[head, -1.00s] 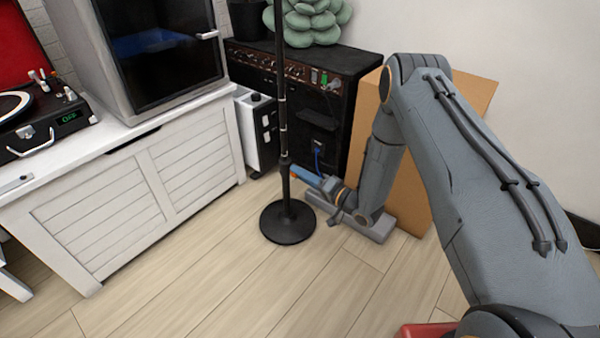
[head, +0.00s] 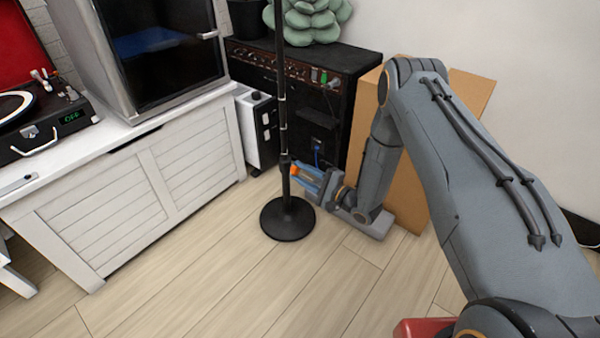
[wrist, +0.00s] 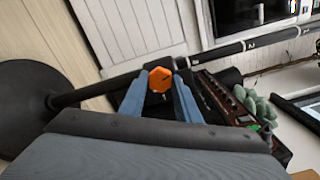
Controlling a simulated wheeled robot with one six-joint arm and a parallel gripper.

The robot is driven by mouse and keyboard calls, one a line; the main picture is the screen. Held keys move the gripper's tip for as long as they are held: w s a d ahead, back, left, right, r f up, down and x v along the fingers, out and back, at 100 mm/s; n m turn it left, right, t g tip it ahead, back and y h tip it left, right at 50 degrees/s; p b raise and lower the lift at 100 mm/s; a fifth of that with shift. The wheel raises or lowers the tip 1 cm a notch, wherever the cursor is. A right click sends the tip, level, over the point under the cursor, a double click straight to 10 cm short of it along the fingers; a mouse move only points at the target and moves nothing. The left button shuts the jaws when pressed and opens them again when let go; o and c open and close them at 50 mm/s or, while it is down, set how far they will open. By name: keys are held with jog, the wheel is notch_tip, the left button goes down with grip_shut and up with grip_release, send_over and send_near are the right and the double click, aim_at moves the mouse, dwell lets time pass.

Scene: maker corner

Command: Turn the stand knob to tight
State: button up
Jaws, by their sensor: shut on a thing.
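The black stand (head: 282,120) rises from a round base (head: 287,220) on the floor. Its orange knob (wrist: 161,79) shows in the wrist view, at the collar on the pole, with a dark mark on its face. My gripper (wrist: 158,84) has its two blue fingers on either side of the knob, shut on it. In the head view my gripper (head: 301,174) reaches the pole from the right, and a bit of orange shows between the fingers.
A black amplifier (head: 345,75) and a cardboard box (head: 412,190) stand behind my arm. A white cabinet (head: 130,190) is to the left, with a white wheeled unit (head: 258,128) beside it. Floor in front of the stand is clear.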

jog(key=shift+w+d+m, duration=0.1)
jog(key=shift+d+m, duration=0.1)
jog(key=shift+m, duration=1.7)
jog(key=o, duration=1)
jog(key=shift+d, duration=0.1)
jog(key=shift+o, duration=0.2)
jog(key=shift+a, duration=0.3)
jog(key=p+v, duration=0.2)
jog(key=v, duration=0.6)
